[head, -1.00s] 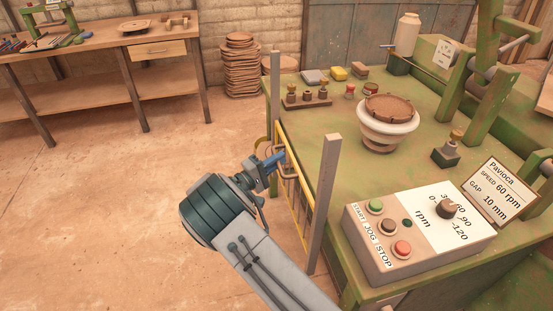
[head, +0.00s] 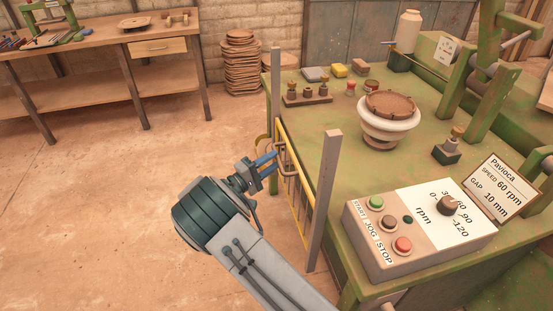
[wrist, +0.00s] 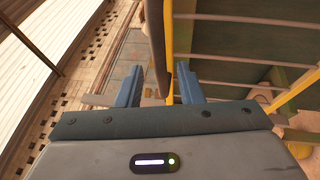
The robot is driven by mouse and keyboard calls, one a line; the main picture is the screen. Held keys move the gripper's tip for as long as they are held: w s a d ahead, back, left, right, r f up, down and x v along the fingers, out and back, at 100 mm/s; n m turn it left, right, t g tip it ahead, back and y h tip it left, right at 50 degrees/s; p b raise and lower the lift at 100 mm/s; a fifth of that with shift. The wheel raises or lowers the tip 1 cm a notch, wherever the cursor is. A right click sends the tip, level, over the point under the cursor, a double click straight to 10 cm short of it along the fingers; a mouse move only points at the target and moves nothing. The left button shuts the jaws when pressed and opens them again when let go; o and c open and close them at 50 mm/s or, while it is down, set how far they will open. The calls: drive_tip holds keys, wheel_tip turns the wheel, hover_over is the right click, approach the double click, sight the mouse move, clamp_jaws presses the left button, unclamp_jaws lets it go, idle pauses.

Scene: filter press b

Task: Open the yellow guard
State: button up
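The yellow guard (head: 306,208) is a barred frame standing along the left side of the green machine, between two grey posts. It looks closed against that side. A brownish handle (head: 286,164) sticks out near its upper far end. My gripper (head: 268,163) is at the handle, with its blue fingers apart and just left of it. In the wrist view, the gripper (wrist: 160,88) shows its two fingers spread, with the dark handle bar (wrist: 156,45) and a yellow guard rail (wrist: 169,60) in line with the gap between them. Contact cannot be told.
The near grey post (head: 325,200) stands right of my arm. A control box (head: 418,232) with buttons and a dial sits on the machine's front corner. A white bowl (head: 388,128) stands on the machine top. The floor (head: 110,200) to the left is clear.

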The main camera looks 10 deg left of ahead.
drive_tip(key=v, duration=1.1)
drive_tip(key=shift+b, duration=0.35)
drive_tip(key=shift+f, duration=0.1)
